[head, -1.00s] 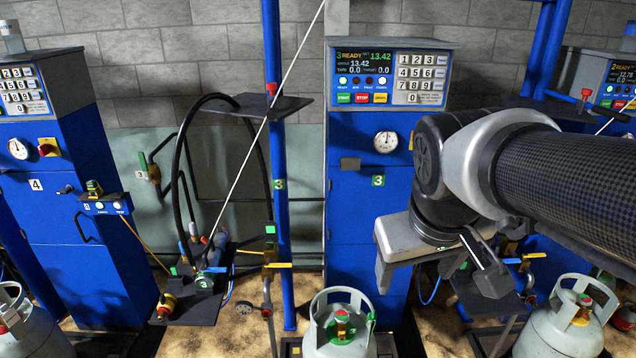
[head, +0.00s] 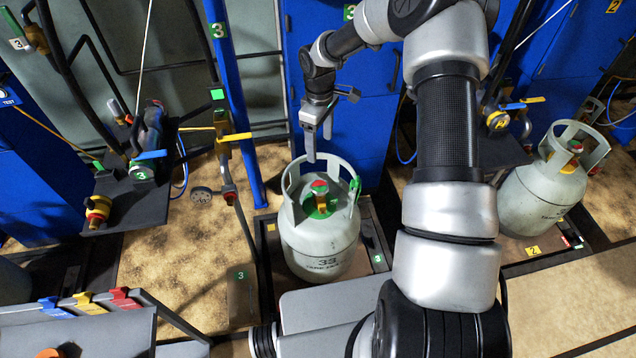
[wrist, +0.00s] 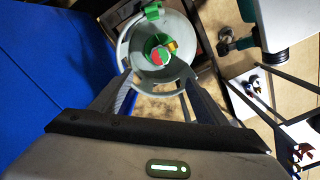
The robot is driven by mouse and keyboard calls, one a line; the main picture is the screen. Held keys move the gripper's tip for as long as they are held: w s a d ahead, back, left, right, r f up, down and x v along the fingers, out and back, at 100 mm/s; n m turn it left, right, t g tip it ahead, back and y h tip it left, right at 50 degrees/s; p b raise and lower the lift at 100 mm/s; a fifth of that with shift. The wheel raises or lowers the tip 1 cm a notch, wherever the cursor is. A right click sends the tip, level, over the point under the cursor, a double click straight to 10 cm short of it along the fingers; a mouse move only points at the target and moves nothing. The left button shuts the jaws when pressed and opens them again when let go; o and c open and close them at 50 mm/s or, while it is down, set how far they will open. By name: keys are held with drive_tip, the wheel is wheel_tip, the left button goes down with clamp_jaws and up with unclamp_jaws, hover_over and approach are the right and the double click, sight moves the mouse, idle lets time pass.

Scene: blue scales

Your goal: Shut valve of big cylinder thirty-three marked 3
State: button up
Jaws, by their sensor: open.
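The big grey cylinder (head: 318,250) marked 33 stands upright in the middle of the head view. Its valve has a red and green handwheel (head: 320,186) on a brass body, inside the open collar. A green fitting shows at the collar's right side. My gripper (head: 318,146) hangs just behind and above the collar, pointing down, apart from the valve. In the wrist view my open, empty fingers (wrist: 158,82) point towards the cylinder's collar (wrist: 124,50). The handwheel (wrist: 159,54) lies beyond and between the fingertips there.
The cylinder stands on a scale platform with a 3 tag (head: 378,258). A blue post (head: 232,100) and a hose stand with a yellow lever (head: 235,137) are to its left. Another grey cylinder (head: 540,198) stands at right. A blue cabinet (head: 358,125) is behind.

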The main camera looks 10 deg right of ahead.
sight(319, 186)
wheel_tip(319, 186, down, 19)
drive_tip(key=b, duration=0.3)
drive_tip(key=shift+w+a+r, duration=0.1)
drive_tip(key=shift+r, duration=0.1)
drive_tip(key=c, duration=1)
drive_tip(key=shift+c, duration=0.2)
